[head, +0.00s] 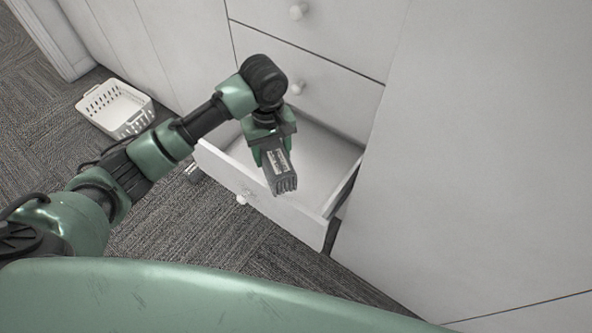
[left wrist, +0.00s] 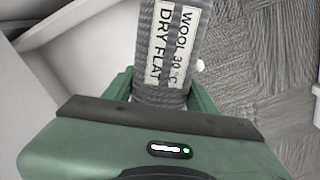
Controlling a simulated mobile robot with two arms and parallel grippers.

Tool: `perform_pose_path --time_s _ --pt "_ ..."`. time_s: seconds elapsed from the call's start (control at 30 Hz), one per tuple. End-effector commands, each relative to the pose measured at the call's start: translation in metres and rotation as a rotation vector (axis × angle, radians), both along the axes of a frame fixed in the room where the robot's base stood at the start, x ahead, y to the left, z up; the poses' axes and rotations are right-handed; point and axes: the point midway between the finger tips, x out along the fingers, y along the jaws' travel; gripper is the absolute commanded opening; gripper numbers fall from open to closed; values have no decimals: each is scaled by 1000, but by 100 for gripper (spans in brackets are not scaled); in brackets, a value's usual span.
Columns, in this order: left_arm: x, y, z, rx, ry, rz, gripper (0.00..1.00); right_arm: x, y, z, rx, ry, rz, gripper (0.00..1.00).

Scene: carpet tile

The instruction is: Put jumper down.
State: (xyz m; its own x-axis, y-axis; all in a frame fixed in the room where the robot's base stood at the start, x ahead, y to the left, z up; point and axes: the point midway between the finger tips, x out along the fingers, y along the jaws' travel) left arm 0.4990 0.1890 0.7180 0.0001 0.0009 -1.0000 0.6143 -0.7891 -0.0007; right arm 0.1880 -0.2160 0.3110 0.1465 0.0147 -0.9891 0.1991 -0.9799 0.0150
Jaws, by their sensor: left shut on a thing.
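The jumper is a grey ribbed knit bundle (head: 286,184) with a white care label. In the left wrist view the jumper (left wrist: 148,90) shows the label text "WOOL 30°C DRY FLAT". My left gripper (head: 272,152) points down and is shut on the jumper; its green fingers (left wrist: 160,92) sit on both sides of it. In the head view the jumper overlaps the open drawer near its front panel. Its exact height above the drawer is hard to tell. My right gripper is not in view.
The open white drawer (head: 328,168) looks empty where its floor shows. Its front panel (head: 295,217) has a round knob. Shut drawers (head: 325,92) stand above it. A white slotted basket (head: 122,121) is on the grey carpet (head: 190,232) at left, apart from the drawer.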

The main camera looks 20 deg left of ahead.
Motion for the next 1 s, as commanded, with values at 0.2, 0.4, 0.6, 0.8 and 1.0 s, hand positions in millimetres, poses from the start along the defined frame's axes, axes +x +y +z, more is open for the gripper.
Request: perform_pose_path --time_s 0.2,0.4,0.6,0.8,1.0 --pt "77 -13 -34 -3 -3 404 0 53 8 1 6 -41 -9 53" --pt "97 -20 -38 1 -1 551 0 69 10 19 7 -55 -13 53" --pt "97 -19 -77 4 2 566 0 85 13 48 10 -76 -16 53" --pt "97 -19 -133 5 1 564 0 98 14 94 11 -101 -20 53" --pt "97 -19 -179 4 0 562 0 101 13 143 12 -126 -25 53"
